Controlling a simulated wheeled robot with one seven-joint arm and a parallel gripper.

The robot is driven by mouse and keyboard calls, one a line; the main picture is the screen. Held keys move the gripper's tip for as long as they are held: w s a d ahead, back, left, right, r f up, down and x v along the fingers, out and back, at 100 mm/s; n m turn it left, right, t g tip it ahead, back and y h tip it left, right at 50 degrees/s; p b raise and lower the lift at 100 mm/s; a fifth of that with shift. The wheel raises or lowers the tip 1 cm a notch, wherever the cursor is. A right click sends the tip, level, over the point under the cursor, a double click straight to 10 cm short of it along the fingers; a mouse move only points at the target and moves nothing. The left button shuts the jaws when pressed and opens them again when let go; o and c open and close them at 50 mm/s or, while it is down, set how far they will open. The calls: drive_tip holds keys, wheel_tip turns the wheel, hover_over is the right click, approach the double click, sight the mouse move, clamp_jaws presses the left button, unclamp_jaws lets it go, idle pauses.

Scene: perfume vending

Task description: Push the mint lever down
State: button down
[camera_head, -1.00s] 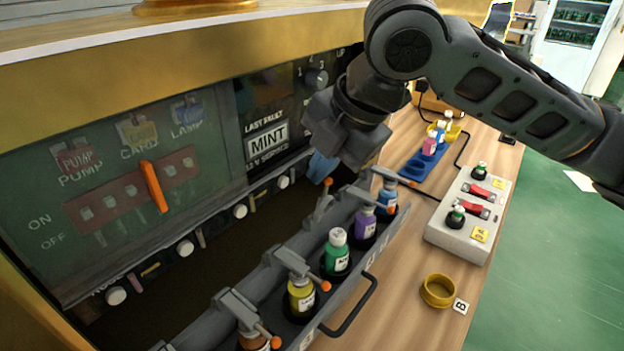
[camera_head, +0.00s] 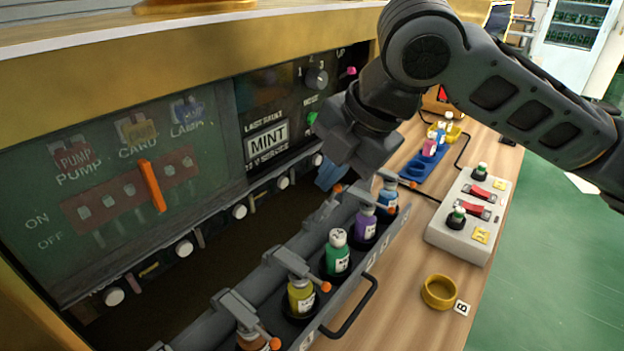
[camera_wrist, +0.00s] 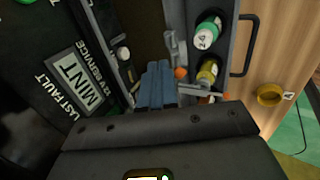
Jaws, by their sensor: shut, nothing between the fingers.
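My gripper (camera_head: 328,178) is shut and empty, its blue fingertips pointing down above the bottle rack. The wrist view also shows its fingers (camera_wrist: 157,85), just left of an orange-tipped lever (camera_wrist: 180,73); I cannot tell whether they touch. In the head view this lever (camera_head: 324,210) stands raised, its orange tip beside the fingers, behind the green bottle (camera_head: 337,255). The green bottle also shows in the wrist view (camera_wrist: 206,32). It seems to be the mint one, but its label is too small to read. The panel display (camera_head: 268,135) reads MINT.
A lowered lever (camera_head: 310,275) lies over the yellow bottle (camera_head: 301,299). The rack has a dark handle (camera_head: 355,312) in front. A switch box (camera_head: 462,235), a yellow ring (camera_head: 439,291) and a blue tray (camera_head: 415,168) are on the table to the right.

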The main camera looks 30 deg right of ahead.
drive_tip(key=shift+s+d+f+b, duration=0.3)
drive_tip(key=shift+s+f+b, duration=0.1)
drive_tip(key=shift+s, duration=0.25)
drive_tip(key=shift+f, duration=0.1)
drive_tip(key=shift+s+d+f+b, duration=0.25)
drive_tip(key=shift+s+f+b, duration=0.2)
drive_tip(key=shift+s, duration=0.15)
idle(0.4)
drive_tip(key=p+v, duration=0.7)
drive_tip(key=v, duration=0.4)
drive_tip(key=shift+w+a+r, duration=0.15)
drive_tip(key=shift+w+a, duration=0.05)
drive_tip(key=shift+w, duration=0.25)
drive_tip(key=shift+s, duration=0.1)
